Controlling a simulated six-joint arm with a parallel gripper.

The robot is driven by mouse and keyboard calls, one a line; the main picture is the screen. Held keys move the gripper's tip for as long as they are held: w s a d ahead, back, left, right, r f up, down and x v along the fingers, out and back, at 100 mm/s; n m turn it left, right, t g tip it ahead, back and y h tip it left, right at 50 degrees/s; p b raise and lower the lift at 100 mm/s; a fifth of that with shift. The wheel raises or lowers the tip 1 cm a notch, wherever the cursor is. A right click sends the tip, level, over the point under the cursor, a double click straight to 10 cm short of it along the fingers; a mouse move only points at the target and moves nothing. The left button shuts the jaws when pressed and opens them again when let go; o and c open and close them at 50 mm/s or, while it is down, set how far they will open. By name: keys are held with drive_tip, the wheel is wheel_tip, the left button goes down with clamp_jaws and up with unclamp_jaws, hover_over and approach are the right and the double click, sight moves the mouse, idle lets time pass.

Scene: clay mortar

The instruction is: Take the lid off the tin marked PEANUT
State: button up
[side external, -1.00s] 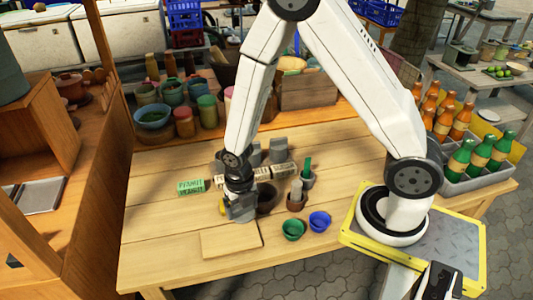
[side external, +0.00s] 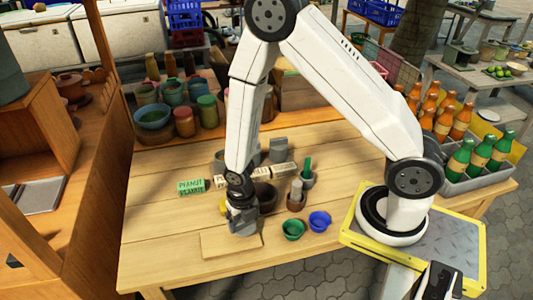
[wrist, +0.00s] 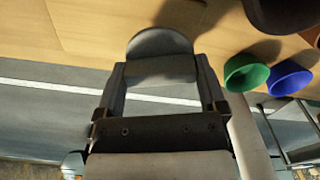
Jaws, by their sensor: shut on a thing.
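My gripper (side external: 243,222) is low over the front of the table, just above or at a pale square board (side external: 222,246). In the wrist view, its two fingers (wrist: 161,72) are shut on a grey, round-edged, lid-like piece (wrist: 160,43). The fingers hide part of that piece. A green card (side external: 190,187) whose top line reads PEANUT lies left of my gripper. Grey tins (side external: 278,149) stand behind the white label cards; my arm partly hides this group. I cannot tell which tin is the PEANUT one.
A dark bowl (side external: 264,196) stands just behind my gripper. Right of it are a brown pot (side external: 296,202), a green cup (side external: 292,230) and a blue cup (side external: 319,221). A bottle crate (side external: 486,172) stands at the right. The table's left front is clear.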

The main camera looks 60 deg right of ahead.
drive_tip(key=shift+f, duration=1.2)
drive_tip(key=o, duration=0.9)
drive_tip(key=shift+r, duration=0.2)
drive_tip(key=shift+r, duration=3.3)
drive_tip(key=shift+r, duration=2.5)
